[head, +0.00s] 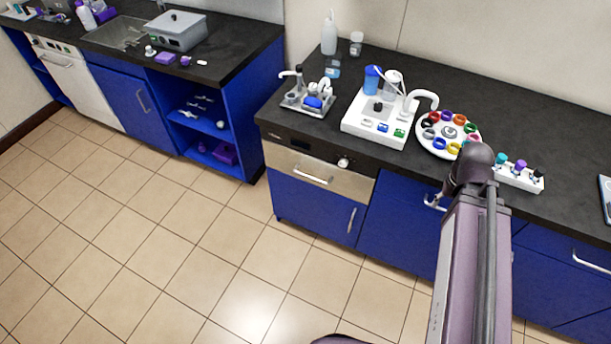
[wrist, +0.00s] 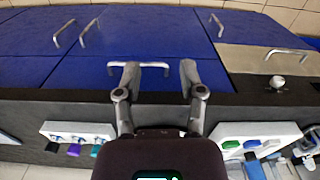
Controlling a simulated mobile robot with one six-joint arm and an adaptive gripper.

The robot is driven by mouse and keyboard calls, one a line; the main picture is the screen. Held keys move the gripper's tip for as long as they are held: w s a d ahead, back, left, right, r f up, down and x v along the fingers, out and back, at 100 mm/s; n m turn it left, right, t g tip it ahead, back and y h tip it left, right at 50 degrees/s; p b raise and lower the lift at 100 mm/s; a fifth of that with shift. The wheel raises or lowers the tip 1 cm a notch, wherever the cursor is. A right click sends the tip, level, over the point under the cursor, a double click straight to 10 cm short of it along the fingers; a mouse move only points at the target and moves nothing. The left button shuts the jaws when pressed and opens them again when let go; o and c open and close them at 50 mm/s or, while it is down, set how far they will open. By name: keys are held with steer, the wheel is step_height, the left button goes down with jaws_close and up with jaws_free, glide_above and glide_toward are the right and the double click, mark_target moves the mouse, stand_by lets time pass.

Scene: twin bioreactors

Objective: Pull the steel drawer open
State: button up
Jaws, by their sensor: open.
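The steel drawer (head: 283,162) is in the front of the right-hand counter in the head view and looks flush with it. It has a bright bar handle (head: 313,175). In the wrist view the steel drawer (wrist: 250,60) is at the right edge, with its handle (wrist: 290,52) well to the side of my fingers. My gripper (wrist: 159,72) is open and empty. Its fingers are over the counter's front edge, beside a blue front's handle (wrist: 138,65); contact cannot be told. In the head view my arm hides the fingers, to the right of the steel drawer.
The black countertop (head: 470,105) carries a white device (head: 378,118), a round carousel (head: 449,133) and a vial rack (head: 519,177). The tiled floor (head: 190,255) before the drawer is clear.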

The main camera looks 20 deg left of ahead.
steer(key=shift+d, duration=0.1)
steer(key=n+t+h+b, duration=0.1)
steer(key=n+t+b, duration=1.55)
steer(key=b, duration=2.55)
glide_toward(306, 175)
steer(key=s, duration=0.3)
steer(key=shift+s+a+r+n+g, duration=0.2)
steer(key=shift+a+r+n+g, duration=0.05)
steer(key=shift+a+r+g, duration=0.2)
steer(key=b+x, duration=0.1)
steer(key=x, duration=0.6)
steer(key=b+x, duration=0.1)
steer(key=x, duration=0.5)
steer(key=shift+w+d+b, duration=0.25)
steer(key=shift+w+b, duration=0.05)
steer(key=shift+w, duration=0.1)
